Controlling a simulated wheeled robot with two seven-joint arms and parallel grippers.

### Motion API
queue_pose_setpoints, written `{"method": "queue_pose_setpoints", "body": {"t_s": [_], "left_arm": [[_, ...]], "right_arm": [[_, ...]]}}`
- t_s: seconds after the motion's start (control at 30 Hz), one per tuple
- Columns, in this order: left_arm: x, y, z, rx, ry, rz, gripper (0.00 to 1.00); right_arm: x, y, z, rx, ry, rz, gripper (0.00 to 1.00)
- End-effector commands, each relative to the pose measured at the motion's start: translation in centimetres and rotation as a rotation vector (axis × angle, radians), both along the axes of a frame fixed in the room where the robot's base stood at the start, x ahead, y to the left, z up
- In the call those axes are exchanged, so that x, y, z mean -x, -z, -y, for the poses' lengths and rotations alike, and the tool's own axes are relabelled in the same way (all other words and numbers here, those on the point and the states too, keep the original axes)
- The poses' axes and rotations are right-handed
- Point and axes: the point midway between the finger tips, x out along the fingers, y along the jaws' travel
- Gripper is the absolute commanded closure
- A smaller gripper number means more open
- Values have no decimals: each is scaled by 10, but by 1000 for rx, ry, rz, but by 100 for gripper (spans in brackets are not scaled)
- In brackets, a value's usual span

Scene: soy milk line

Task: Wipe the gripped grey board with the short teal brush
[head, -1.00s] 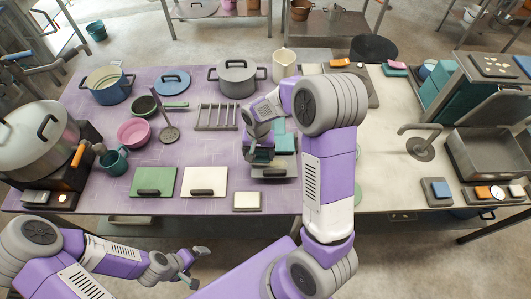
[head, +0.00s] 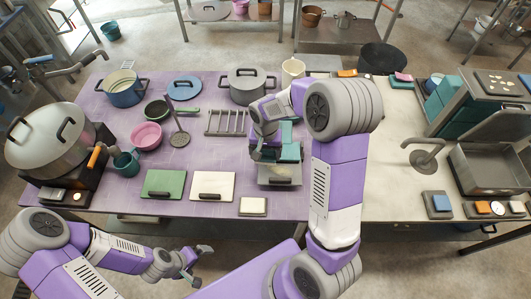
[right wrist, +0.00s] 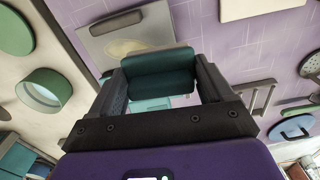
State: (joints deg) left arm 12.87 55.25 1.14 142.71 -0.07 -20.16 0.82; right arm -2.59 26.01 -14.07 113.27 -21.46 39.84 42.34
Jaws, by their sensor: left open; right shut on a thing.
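The grey board (head: 265,174) lies on the purple tabletop, below my right gripper in the head view. In the right wrist view the grey board (right wrist: 97,46) shows a dark handle bar (right wrist: 118,22) and a pale yellowish patch. My right gripper (right wrist: 160,75) is shut on the short teal brush (right wrist: 158,84), held between its two fingers. In the head view the brush (head: 290,152) is over the board's far edge; I cannot tell whether it touches. My left gripper (head: 196,266) is open and empty, in front of the table's near edge.
A metal rack (head: 226,122) and grey pot (head: 247,86) stand behind. The pale counter (head: 390,150) at right has free room.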

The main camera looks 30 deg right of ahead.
Motion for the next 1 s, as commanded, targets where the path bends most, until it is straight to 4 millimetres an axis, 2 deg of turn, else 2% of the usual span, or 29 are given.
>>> {"method": "queue_pose_setpoints", "body": {"t_s": [0.37, 0.73, 1.0], "left_arm": [[0, -3, 0, 0, 0, 0, 0], [0, -24, 0, 0, 0, 0, 0], [0, -23, 0, 0, 0, 0, 0]], "right_arm": [[0, -4, 0, 0, 0, 0, 58], [0, -33, 0, -1, 1, 1, 58], [0, -32, 0, 0, 1, 0, 58]]}}
